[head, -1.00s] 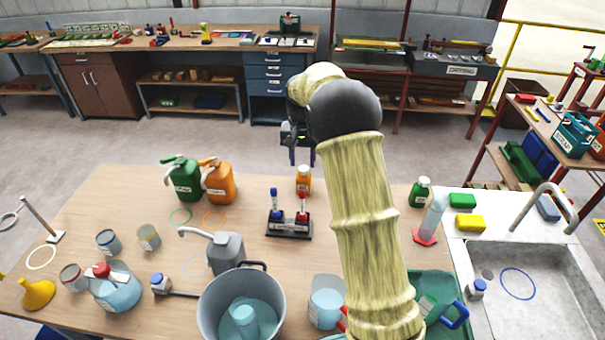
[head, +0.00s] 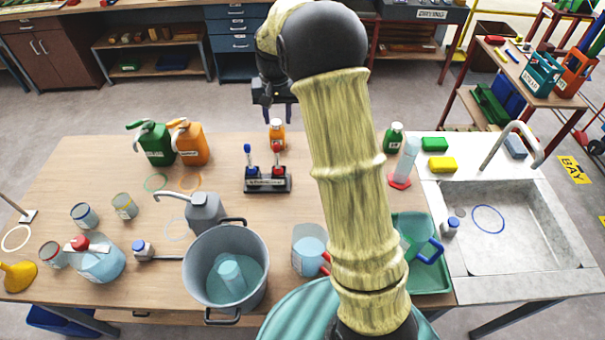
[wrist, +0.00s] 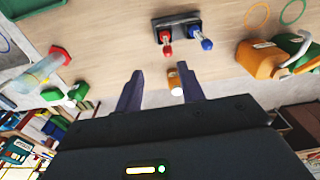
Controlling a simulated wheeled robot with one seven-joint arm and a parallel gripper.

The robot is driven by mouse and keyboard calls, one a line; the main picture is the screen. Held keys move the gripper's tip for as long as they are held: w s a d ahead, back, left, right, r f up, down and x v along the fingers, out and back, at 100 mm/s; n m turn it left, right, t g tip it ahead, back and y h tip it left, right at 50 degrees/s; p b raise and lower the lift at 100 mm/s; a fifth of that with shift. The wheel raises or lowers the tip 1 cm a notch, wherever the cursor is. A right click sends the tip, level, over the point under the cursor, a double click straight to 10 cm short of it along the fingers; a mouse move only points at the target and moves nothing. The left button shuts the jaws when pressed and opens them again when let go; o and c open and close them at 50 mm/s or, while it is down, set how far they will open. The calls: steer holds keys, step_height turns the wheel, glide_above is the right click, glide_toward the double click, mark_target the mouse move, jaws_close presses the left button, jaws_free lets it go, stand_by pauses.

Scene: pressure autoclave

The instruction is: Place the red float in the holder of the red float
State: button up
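A dark stand (head: 268,186) on the wooden table holds a blue-topped piece (head: 248,155) on its left and a red-topped piece (head: 277,158), which looks like the red float, on its right. Both appear upright. In the wrist view the red piece (wrist: 166,42) and blue piece (wrist: 203,40) show in the stand (wrist: 177,22), with left and right swapped. My gripper (head: 274,112) is open and empty above the table's far edge, beyond the stand. Its two fingers (wrist: 161,88) are well apart in the wrist view. I cannot make out a separate empty holder.
A small orange bottle (head: 277,136) stands behind the stand, near my fingers. Green (head: 155,145) and orange (head: 190,144) jugs stand to the left. A red-based cylinder (head: 407,160) and green bottle (head: 393,138) stand right. A grey pot (head: 198,290) and a grey can (head: 206,215) are nearer.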

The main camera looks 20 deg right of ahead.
steer(key=s+f+n+t, duration=0.2)
steer(key=s+n, duration=0.1)
steer(key=s, duration=2.2)
steer(key=shift+s, duration=0.4)
steer(key=shift+a+f, duration=0.1)
